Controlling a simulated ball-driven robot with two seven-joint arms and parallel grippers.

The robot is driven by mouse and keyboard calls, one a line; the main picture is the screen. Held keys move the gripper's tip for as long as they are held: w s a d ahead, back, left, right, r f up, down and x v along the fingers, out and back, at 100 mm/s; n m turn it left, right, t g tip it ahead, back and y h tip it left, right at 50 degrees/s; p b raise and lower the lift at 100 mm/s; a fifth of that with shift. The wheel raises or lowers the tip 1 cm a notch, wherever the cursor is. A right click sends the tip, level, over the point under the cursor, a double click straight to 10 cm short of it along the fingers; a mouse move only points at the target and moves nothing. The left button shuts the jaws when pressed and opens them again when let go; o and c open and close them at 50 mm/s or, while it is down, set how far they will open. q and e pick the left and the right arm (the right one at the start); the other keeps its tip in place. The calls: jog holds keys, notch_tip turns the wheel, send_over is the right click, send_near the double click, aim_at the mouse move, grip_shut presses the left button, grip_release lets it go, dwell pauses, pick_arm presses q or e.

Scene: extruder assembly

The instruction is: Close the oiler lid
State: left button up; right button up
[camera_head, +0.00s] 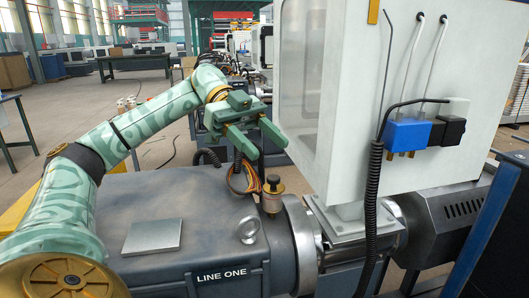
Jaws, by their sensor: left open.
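My left arm comes in from the left, and its green gripper (263,140) is open and empty. It hangs above and slightly to the left of a small brass oiler (272,197) on the grey machine housing, with a visible gap between them. A small dark cap-like piece shows at the oiler's top; I cannot tell from here how its lid sits. My right gripper is not in view.
The housing marked "LINE ONE" (190,268) carries a flat square metal plate (152,237) and a round metal fitting (248,231). Loose wires (243,178) run beside the oiler. A tall white cabinet (345,110) stands close to the right of the gripper.

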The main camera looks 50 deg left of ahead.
pick_arm(q)
notch_tip(320, 180, up, 5)
jog(key=s+d+p, duration=0.1)
jog(key=p, duration=0.2)
jog(key=m+t+y+p, duration=0.4)
jog(key=m+y+p, duration=0.8)
jog(key=m+y, duration=0.25)
send_near(273, 177)
jog(key=shift+n+y, duration=0.45)
jog(key=b+x, duration=0.1)
jog(key=x, duration=0.4)
jog(key=b+x, duration=0.1)
jog(key=x, duration=0.2)
jog(key=shift+w+d+f+b, duration=0.2)
jog(key=shift+d+f+b, duration=0.05)
jog(key=shift+d+b, duration=0.1)
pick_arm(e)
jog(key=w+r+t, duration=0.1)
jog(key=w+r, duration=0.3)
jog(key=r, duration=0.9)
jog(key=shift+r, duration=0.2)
